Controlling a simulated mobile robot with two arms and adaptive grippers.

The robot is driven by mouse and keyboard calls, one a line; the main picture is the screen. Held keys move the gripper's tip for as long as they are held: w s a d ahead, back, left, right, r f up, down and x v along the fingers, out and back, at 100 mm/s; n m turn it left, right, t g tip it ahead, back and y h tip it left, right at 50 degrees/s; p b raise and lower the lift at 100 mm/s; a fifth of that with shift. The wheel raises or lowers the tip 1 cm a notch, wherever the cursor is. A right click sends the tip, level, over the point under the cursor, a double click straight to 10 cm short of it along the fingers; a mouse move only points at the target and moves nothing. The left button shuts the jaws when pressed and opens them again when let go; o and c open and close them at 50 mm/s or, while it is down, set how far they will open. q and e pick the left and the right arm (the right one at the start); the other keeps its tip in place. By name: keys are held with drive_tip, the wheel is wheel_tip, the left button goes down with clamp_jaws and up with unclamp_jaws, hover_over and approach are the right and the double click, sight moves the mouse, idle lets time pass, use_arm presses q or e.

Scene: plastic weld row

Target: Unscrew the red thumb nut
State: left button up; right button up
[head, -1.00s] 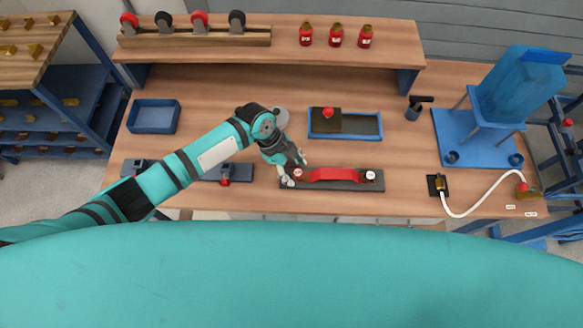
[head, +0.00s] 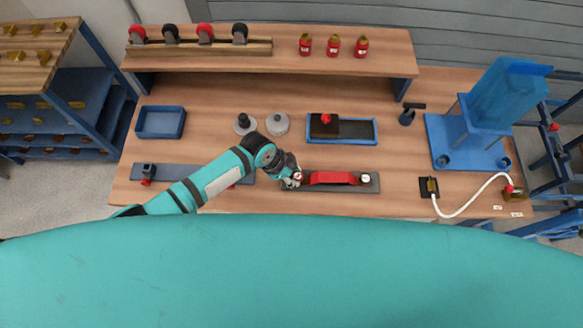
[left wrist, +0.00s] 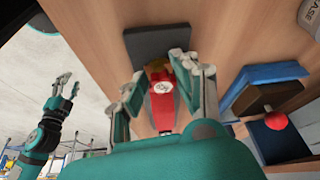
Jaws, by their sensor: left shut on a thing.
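The red thumb nut (left wrist: 160,86), with a white round top, is at the left end of a red bar (head: 333,178) on a dark base plate (head: 320,187). It also shows at my gripper's tips in the head view (head: 297,176). My left gripper (head: 292,180) is at that end of the bar. In the left wrist view, its fingers (left wrist: 158,80) stand on both sides of the nut, shut on it; the exact contact is partly hidden. My right gripper (left wrist: 60,92) shows in the left wrist view over the floor, its fingers apart and empty.
A black knob with a white top (head: 365,179) is at the bar's right end. A blue tray (head: 367,141) with a dark block and red knob lies behind. Grey discs (head: 277,124) stand behind my left arm.

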sight(300, 175)
use_arm(q)
drive_tip(key=shift+s+d+r+n, duration=0.15)
drive_tip(key=shift+d+r+n, duration=0.15)
drive_tip(key=shift+n, duration=0.4)
drive_tip(key=shift+d+f+n+t, duration=0.2)
drive_tip(key=shift+n+t, duration=0.3)
drive_tip(key=shift+n, duration=0.2)
drive_tip(key=n, duration=0.1)
drive_tip(key=n+t, duration=0.1)
drive_tip(key=n+y, duration=0.1)
drive_tip(key=n, duration=0.1)
drive_tip(key=shift+s+d+r, duration=0.1)
drive_tip(key=shift+s+d, duration=0.1)
drive_tip(key=shift+s, duration=0.05)
drive_tip(key=shift+s+n+t+y, duration=0.1)
drive_tip(key=shift+n+t+y, duration=0.3)
drive_tip(key=shift+n, duration=1.1)
drive_tip(key=shift+w+r, duration=0.2)
drive_tip(key=shift+r, duration=0.9)
drive_tip(key=shift+w+v, duration=0.25)
drive_tip(key=shift+v, duration=1)
use_arm(e)
drive_tip(key=shift+d+r, duration=0.1)
drive_tip(key=shift+r, duration=0.3)
use_arm(q)
drive_tip(key=shift+d+r, duration=0.1)
drive_tip(key=shift+d, duration=0.05)
